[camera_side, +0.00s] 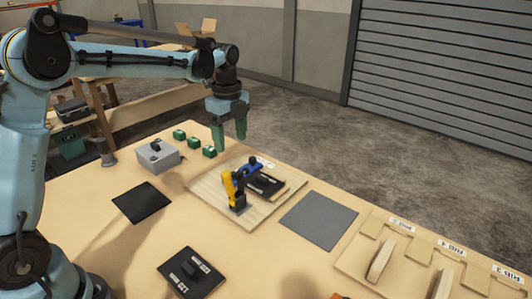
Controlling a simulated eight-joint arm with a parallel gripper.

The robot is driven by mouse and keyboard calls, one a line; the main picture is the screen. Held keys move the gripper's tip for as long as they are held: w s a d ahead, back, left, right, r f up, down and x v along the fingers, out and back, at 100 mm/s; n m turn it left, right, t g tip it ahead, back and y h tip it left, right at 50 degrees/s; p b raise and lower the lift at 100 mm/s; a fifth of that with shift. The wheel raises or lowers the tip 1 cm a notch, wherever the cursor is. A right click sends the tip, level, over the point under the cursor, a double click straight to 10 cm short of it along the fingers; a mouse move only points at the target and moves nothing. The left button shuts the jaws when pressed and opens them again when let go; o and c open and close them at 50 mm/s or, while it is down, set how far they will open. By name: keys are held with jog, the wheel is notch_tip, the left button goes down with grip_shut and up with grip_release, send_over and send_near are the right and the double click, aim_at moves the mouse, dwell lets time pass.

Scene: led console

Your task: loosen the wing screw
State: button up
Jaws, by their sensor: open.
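My gripper (230,144), with two green fingers pointing down, is open and empty. It hangs over the far edge of the table, behind a pale wooden board (208,180). On the board are a yellow upright part (228,187), a blue part (253,162) and a black plate (266,185). A grey box (165,160) with a black knob-like part (156,145) on top stands to the left of the gripper. I cannot tell at this size which part is the wing screw. My gripper appears apart from all of these.
Several small green blocks (194,142) lie near the far edge. A black mat (141,201), a dark grey mat (320,221) and a black panel (191,272) lie on the table (110,240). A labelled wooden rack (358,258) is at the right. Bare table separates them.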

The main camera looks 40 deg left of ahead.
aim_at(233, 173)
notch_tip(233, 173, down, 10)
jog(key=shift+r, duration=0.15)
jog(key=shift+c, duration=0.3)
jog(key=c, duration=1)
